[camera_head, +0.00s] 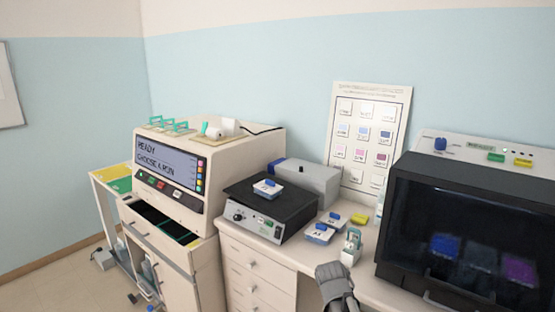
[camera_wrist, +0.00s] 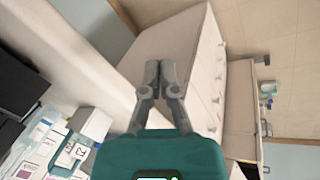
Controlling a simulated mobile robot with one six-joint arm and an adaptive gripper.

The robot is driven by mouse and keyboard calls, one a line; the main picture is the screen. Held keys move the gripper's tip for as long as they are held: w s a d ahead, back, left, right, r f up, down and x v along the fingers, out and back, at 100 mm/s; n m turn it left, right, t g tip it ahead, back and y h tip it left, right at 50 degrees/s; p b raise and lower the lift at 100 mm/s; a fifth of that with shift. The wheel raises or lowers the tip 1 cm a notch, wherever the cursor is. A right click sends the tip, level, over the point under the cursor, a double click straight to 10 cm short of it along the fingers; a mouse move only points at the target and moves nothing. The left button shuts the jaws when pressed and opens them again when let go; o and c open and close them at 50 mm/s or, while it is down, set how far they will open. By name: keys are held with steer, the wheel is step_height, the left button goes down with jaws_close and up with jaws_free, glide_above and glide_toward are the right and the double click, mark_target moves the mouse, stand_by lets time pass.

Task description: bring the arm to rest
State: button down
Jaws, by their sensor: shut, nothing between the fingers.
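My gripper shows in the wrist view (camera_wrist: 160,75) with its two grey fingers together and nothing between them. In the head view my gripper (camera_head: 338,285) is at the bottom, right of centre, in front of the bench edge. Its fingertips cannot be made out clearly there. It holds nothing that I can see.
A white drawer bench (camera_head: 258,268) carries a black-topped hotplate (camera_head: 272,203), slide trays (camera_head: 319,233) and a small white holder (camera_head: 351,246) close to my gripper. A dark-fronted cabinet (camera_head: 470,235) stands right. A staining machine (camera_head: 200,165) stands left. Floor shows at far left.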

steer(key=s+a+m+g+y+p, duration=0.1)
steer(key=s+m+g+y, duration=0.1)
steer(key=s, duration=0.6)
steer(key=m+y, duration=0.1)
steer(key=m, duration=0.1)
steer(key=shift+s+a+r+m+g, duration=0.15)
steer(key=shift+s+r+m+g, duration=0.15)
